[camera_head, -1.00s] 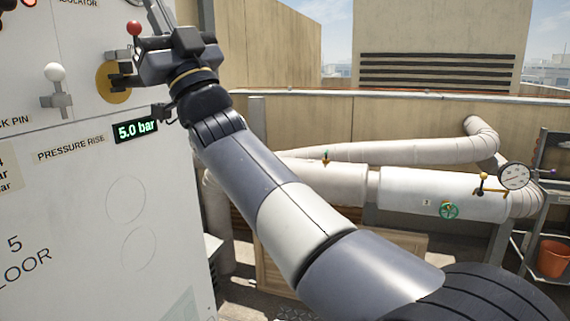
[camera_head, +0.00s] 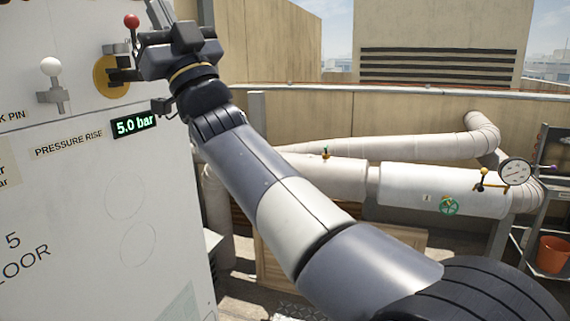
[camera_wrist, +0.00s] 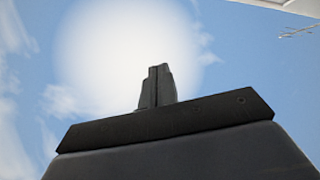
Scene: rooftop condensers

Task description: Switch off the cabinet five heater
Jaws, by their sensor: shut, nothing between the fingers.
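A white cabinet (camera_head: 60,210) fills the left of the head view, with a "5" and partly cut-off lettering on it. It carries a white-ball lever (camera_head: 50,70), a red-ball lever (camera_head: 132,21), a yellow disc (camera_head: 108,78) and a green display (camera_head: 134,123) reading 5.0 bar beside a "PRESSURE RISE" label (camera_head: 69,146). I cannot make out a heater switch. My wrist overlaps the area beside the yellow disc. My gripper (camera_wrist: 157,82) is shut and empty against bright sky in the wrist view. I cannot tell its fingertips apart in the head view.
Large pale pipes (camera_head: 440,188) run along the back right, with a green valve wheel (camera_head: 449,205) and a round gauge (camera_head: 515,171). A shelf with an orange bucket (camera_head: 553,256) stands at the far right. A wooden crate (camera_head: 390,243) sits behind my arm.

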